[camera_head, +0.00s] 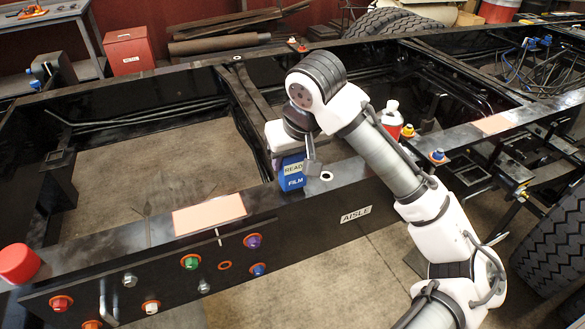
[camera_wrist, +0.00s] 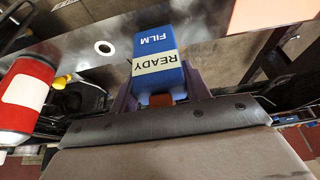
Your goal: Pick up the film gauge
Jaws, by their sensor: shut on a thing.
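The film gauge (camera_head: 292,176) is a small blue block with a pale READY band and white FILM lettering. It is at the top of the near black rail (camera_head: 345,183), left of a white-ringed hole. My gripper (camera_head: 290,160) is over it, partly hidden by my wrist. In the wrist view the film gauge (camera_wrist: 155,50) sits between the purple fingers of my gripper (camera_wrist: 158,88), which are shut on it. I cannot tell whether its base touches the rail.
A red-and-white can (camera_head: 392,120) stands behind my forearm; it also shows in the wrist view (camera_wrist: 22,95). A pale copper plate (camera_head: 209,214) lies on the rail to the left. A red cap (camera_head: 18,263) is at the rail's left end. Coloured bolts line the rail's face.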

